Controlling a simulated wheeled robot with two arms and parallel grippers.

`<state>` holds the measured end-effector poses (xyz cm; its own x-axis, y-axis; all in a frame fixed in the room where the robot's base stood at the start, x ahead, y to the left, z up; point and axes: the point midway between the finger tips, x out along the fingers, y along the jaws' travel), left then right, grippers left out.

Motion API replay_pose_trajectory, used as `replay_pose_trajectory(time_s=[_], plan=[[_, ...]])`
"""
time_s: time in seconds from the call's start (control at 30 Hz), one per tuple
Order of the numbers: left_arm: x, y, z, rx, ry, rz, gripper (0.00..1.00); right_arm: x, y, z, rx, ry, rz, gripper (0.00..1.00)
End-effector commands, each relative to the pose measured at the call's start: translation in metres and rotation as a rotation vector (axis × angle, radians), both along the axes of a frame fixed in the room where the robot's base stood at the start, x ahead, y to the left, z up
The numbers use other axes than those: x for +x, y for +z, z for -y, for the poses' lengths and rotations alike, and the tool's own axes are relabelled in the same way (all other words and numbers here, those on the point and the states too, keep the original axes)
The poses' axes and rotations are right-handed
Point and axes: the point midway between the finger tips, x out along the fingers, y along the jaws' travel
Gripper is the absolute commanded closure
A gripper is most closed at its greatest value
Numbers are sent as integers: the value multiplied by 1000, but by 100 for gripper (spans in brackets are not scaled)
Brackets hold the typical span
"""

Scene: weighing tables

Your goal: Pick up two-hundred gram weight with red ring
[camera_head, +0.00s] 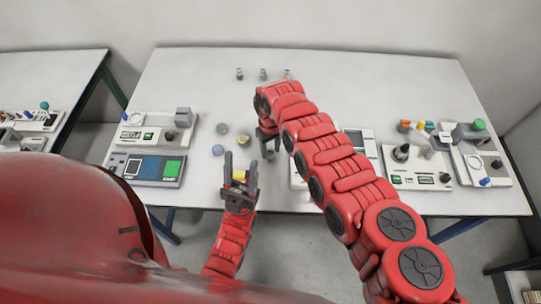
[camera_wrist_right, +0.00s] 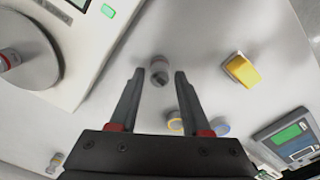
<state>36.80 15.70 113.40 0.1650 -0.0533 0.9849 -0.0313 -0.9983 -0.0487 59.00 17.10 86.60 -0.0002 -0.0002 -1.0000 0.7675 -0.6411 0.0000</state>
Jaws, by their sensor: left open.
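In the right wrist view a small grey metal weight (camera_wrist_right: 159,70) stands on the table, between and just beyond the fingertips of my right gripper (camera_wrist_right: 159,78). The fingers are apart and do not visibly touch it; its ring colour is too small to tell. Another weight (camera_wrist_right: 8,59) with a reddish band is at the left edge, on a round scale pan. In the head view my right gripper (camera_head: 268,146) points down at the table's middle, and the weight below it is hidden. My left gripper (camera_head: 240,167) is open near the front edge, with a yellow block (camera_head: 239,175) seen between its fingers.
Three small weights (camera_head: 263,74) stand in a row at the back. Scales (camera_head: 152,137) stand at the left, and more devices (camera_head: 417,164) at the right, one partly behind my right arm. The table's back is mostly clear.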

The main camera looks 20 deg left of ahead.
Motion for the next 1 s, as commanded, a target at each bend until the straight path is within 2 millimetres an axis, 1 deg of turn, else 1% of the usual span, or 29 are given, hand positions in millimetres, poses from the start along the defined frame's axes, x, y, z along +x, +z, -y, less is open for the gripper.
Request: replay_pose_trajectory(time_s=[0.03, 0.23, 0.77, 0.87, 1.0], plan=[[0, 0, 0, 0, 0, 0, 50, 0, 0, 0, 0, 0, 0, 63], [0, 0, 0, 0, 0, 0, 50, 0, 0, 0, 0, 0, 0, 99], [0, 0, 0, 0, 0, 0, 50, 1, 2, 0, 2, -1, 1, 100], [0, 0, 0, 0, 0, 0, 50, 1, 6, 0, 2, -1, 2, 100], [0, -2, 0, 0, 0, 0, 50, 2, 20, 1, 3, -1, 5, 100]])
